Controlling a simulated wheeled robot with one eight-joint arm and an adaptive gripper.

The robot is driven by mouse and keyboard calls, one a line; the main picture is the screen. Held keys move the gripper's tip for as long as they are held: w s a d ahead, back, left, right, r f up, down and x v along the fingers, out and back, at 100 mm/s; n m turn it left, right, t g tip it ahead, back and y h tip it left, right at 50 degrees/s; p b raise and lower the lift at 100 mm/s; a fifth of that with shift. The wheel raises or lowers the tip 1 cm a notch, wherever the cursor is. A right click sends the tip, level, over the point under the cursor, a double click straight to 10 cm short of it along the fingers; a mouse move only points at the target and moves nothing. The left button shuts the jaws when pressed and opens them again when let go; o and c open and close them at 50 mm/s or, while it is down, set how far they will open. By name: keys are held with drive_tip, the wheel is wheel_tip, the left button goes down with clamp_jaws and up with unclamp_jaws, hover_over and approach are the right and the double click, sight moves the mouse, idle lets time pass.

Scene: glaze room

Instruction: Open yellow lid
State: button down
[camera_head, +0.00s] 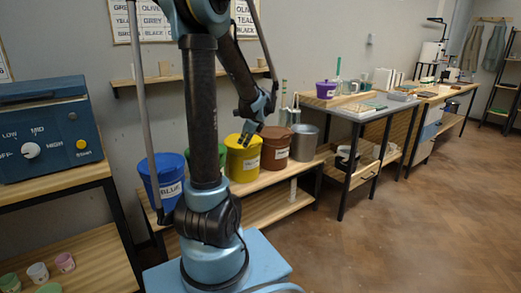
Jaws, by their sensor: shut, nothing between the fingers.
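A yellow bucket (244,165) stands on a low wooden shelf behind my arm. Its yellow lid (233,142) shows at the top and appears to be on the bucket. My gripper (244,142) is shut and empty, pointing down in front of the top of the yellow bucket. It hides part of the lid, and I cannot tell whether it touches it.
A blue bucket (162,171) and a partly hidden green bucket (222,155) stand to the left. A brown bucket (275,148) and a grey metal bucket (304,144) stand to the right. A wall shelf (135,82) hangs above. The floor (410,235) at right is clear.

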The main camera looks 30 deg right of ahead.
drive_tip(key=s+d+f+m+t, duration=0.1)
drive_tip(key=d+f+m, duration=0.15)
drive_tip(key=d, duration=0.45)
drive_tip(key=s+d+f+m, duration=0.1)
drive_tip(key=d+f+m, duration=0.1)
drive_tip(key=d+m, duration=0.35)
drive_tip(key=w+d+f+n, duration=0.1)
drive_tip(key=w+f, duration=0.6)
drive_tip(key=f, duration=0.1)
drive_tip(key=shift+h, duration=0.4)
drive_tip(key=shift+w+r, duration=0.25)
drive_tip(key=shift+r, duration=0.35)
drive_tip(key=shift+w+r, duration=0.3)
drive_tip(key=shift+r, duration=0.35)
drive_tip(key=shift+w+r, duration=0.25)
drive_tip(key=shift+r, duration=0.35)
drive_tip(key=shift+r, duration=0.1)
